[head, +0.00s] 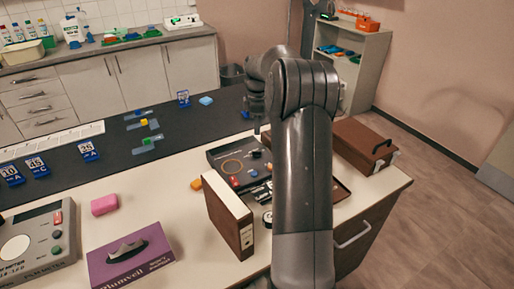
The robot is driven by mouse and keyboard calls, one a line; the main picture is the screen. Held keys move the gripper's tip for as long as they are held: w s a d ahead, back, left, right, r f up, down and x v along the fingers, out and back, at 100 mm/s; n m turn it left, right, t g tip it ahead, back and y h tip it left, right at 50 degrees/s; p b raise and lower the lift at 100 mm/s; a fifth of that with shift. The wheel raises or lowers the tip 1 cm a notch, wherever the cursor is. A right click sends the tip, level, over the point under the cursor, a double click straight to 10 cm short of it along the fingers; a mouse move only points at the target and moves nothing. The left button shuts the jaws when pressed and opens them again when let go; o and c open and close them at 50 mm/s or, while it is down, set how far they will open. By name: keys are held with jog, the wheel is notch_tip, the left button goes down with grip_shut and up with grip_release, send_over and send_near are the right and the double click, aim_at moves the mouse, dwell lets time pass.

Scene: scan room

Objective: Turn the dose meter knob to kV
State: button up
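A grey meter box (38,248) stands on the near left of the bench, cut off by the left picture edge. It has a round white dial (15,249), a red switch (57,218) and small green and blue controls. Its lettering is only partly readable, ending in "METER". I cannot make out a kV mark or a knob's setting, nor tell whether this is the dose meter. My gripper (257,122) seems to point down over the bench's middle, left of my forearm, well right of the grey box. Its fingers are too dark and small to judge.
A purple box (131,258), pink block (104,204) and upright brown binder (229,216) stand between the grey box and my arm. An open dark case (222,156) with a cable and small parts lies behind the binder. A brown case (361,146) sits right.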

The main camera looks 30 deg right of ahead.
aim_at(257, 150)
notch_tip(257, 150, down, 11)
jog(key=shift+r, duration=0.15)
jog(key=shift+c, duration=0.2)
grip_shut()
dwell(0.4)
